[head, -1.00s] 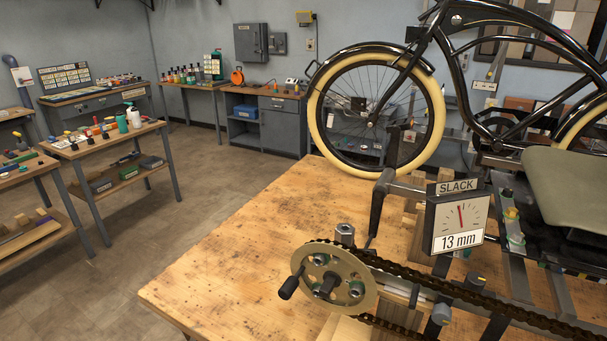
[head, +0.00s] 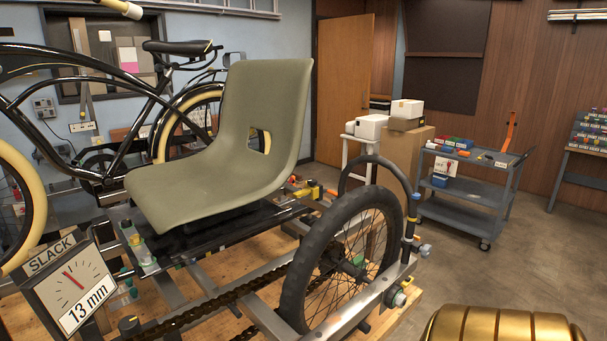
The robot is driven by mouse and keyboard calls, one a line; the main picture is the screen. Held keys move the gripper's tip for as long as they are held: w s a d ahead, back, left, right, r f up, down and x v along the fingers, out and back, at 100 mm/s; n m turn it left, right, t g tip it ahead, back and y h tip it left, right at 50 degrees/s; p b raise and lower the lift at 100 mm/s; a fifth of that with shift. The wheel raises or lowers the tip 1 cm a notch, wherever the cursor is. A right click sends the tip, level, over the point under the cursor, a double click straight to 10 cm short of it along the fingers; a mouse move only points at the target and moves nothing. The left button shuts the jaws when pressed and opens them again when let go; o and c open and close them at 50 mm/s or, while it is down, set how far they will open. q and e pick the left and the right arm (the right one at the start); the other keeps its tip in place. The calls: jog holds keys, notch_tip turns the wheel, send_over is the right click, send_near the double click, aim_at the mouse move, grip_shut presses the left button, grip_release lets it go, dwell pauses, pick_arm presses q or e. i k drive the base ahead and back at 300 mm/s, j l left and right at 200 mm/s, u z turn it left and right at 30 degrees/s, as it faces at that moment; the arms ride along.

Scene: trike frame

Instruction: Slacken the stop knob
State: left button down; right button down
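The trike frame (head: 262,318) lies on the wooden bench, with a dark chain (head: 200,309) running along it. A dark knob (head: 129,325) with a pale mark sits at the bottom edge beside the chain, partly cut off. A small blue-grey knob (head: 425,250) sticks out at the frame's right end, beside an upright post (head: 409,222). I cannot tell which of these is the stop knob. The slack gauge (head: 72,284) at the lower left reads 13 mm. Neither of my grippers is in view.
A green seat (head: 225,150) and a spoked black-tyred wheel (head: 340,260) rise from the frame. A black bicycle (head: 125,145) stands behind. A grey cart (head: 470,185) stands at the right, with open floor (head: 530,250) in front of it.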

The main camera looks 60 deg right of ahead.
aim_at(312, 183)
jog(key=z, duration=0.75)
jog(key=l+u, duration=0.35)
jog(key=l, duration=3.4)
jog(key=u, duration=0.15)
jog(key=i+l+u, duration=0.1)
jog(key=l+u, duration=0.35)
jog(key=l, duration=0.15)
jog(key=l+u, duration=0.45)
jog(key=l, duration=0.15)
